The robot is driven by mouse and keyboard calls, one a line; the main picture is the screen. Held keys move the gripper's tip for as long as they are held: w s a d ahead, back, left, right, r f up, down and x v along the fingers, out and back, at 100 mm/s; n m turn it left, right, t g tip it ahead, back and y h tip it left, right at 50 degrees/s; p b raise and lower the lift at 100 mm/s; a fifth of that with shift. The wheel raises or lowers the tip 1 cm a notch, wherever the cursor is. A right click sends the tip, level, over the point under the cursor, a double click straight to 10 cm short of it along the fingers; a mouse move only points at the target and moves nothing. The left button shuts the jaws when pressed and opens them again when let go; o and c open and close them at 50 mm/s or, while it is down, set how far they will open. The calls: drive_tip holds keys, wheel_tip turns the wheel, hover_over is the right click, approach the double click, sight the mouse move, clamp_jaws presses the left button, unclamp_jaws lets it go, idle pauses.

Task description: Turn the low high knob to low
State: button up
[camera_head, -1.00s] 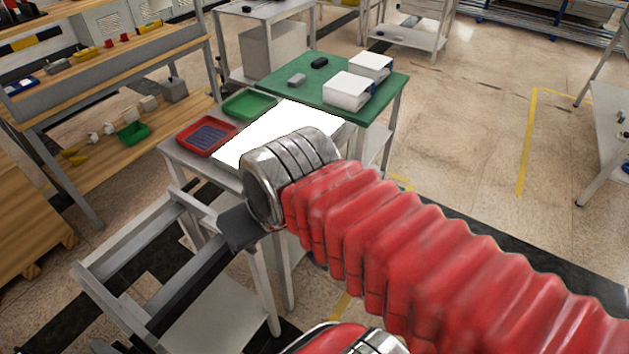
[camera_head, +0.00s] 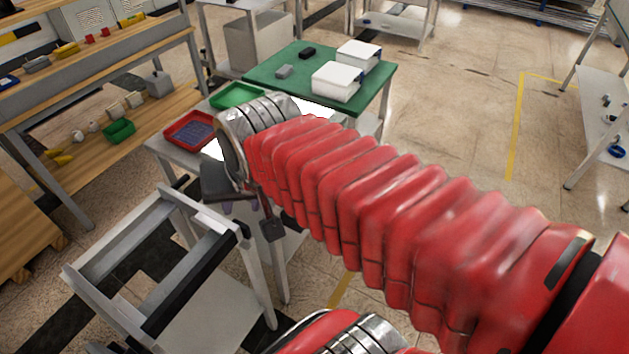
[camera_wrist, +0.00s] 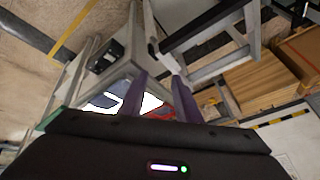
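My gripper (camera_head: 246,205) hangs at the end of my red-sleeved arm, by the near edge of the grey table (camera_head: 163,152). In the wrist view its two purple fingers (camera_wrist: 158,80) stand apart with nothing seen between them. A small dark box (camera_wrist: 104,56) sits on a grey surface beyond the fingers in the wrist view. A dark piece (camera_head: 272,229) shows just below the gripper in the head view; I cannot tell whether it is the same box. No low high knob or its marking can be made out.
A grey metal frame cart (camera_head: 137,245) stands close, left of the gripper. A red tray (camera_head: 172,140) and green tray (camera_head: 236,94) lie on the grey table. A green table (camera_head: 300,60) with white boxes is behind. Open floor (camera_head: 460,110) lies to the right.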

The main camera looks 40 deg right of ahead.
drive_tip(key=w+d+f+m, duration=0.4)
drive_tip(key=w+d+m, duration=0.25)
drive_tip(key=m, duration=0.25)
drive_tip(key=w+d+f+m, duration=0.3)
drive_tip(key=w+d+m, duration=0.35)
drive_tip(key=m, duration=0.25)
drive_tip(key=w+d+f+m+g+h, duration=0.1)
drive_tip(key=w+d+f+m, duration=0.1)
drive_tip(key=d+f+m, duration=1.3)
drive_tip(key=d+m, duration=0.3)
drive_tip(key=shift+w+d+f+h, duration=0.15)
drive_tip(key=shift+w+d+h, duration=0.2)
drive_tip(key=shift+h, duration=0.05)
drive_tip(key=shift+f, duration=0.1)
drive_tip(key=shift+x, duration=6.85)
drive_tip(key=shift+s, duration=0.15)
drive_tip(key=shift+c, duration=0.3)
drive_tip(key=c, duration=0.7)
